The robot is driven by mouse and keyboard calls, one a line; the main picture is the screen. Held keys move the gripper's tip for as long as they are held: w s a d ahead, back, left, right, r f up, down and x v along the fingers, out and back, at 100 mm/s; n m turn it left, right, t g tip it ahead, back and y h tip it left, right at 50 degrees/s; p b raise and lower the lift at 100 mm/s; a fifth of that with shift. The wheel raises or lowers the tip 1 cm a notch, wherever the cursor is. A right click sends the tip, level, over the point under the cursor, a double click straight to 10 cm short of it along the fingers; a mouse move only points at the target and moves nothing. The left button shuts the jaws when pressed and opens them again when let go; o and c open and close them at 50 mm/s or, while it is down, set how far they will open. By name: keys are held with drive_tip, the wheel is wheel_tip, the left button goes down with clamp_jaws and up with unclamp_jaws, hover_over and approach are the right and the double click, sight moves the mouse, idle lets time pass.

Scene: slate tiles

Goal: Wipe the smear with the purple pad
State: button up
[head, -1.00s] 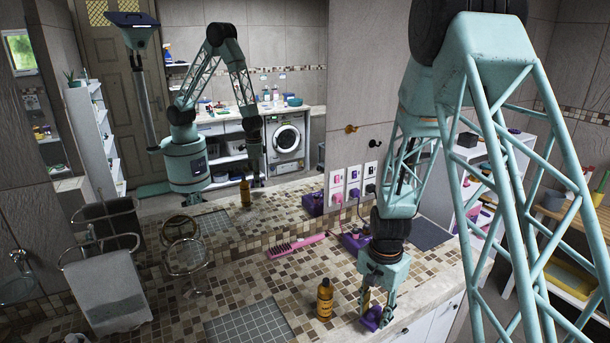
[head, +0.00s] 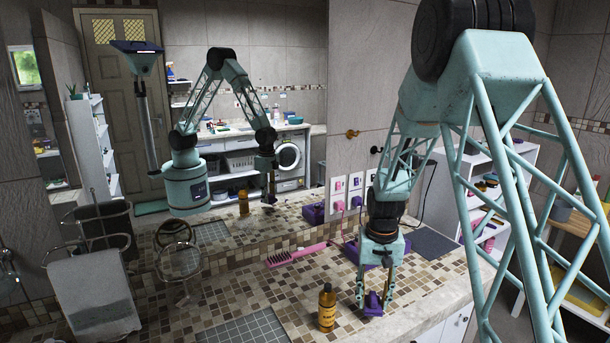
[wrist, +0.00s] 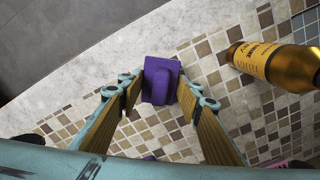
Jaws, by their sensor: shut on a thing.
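My gripper (head: 374,303) is shut on the purple pad (head: 373,308), just right of the amber bottle at the counter's front right. In the wrist view the pad (wrist: 160,80) sits between the two fingertips, over the mosaic tiles close to the pale stone edge. I cannot tell whether its underside touches the counter. I cannot make out the smear in either view; the pad, fingers or arm may hide it.
The amber bottle (head: 327,308) stands upright close left of my gripper. A pink brush (head: 297,254) and a purple object (head: 352,250) lie behind, near the mirror. A grey tiled patch (head: 245,329) is at front left. A round stand mirror (head: 180,262) stands farther left.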

drive_tip(key=shift+w+r+n+b, duration=0.1)
drive_tip(key=shift+w+n+b, duration=0.35)
drive_tip(key=shift+w+n, duration=0.2)
idle(0.6)
drive_tip(key=s+r+n+p, duration=0.2)
drive_tip(key=s+n+p, duration=0.3)
drive_tip(key=s+p, duration=0.4)
drive_tip(key=s, duration=0.5)
drive_tip(key=shift+s+p, duration=0.25)
drive_tip(key=shift+p, duration=0.05)
drive_tip(key=shift+n, duration=0.35)
drive_tip(key=shift+w, duration=0.1)
drive_tip(key=w, duration=0.5)
drive_tip(key=w+f+p, duration=0.1)
drive_tip(key=w, duration=0.9)
drive_tip(key=shift+w+f+p, duration=0.3)
drive_tip(key=shift+w+p, duration=0.05)
drive_tip(key=shift+w, duration=0.05)
drive_tip(key=shift+f, duration=0.1)
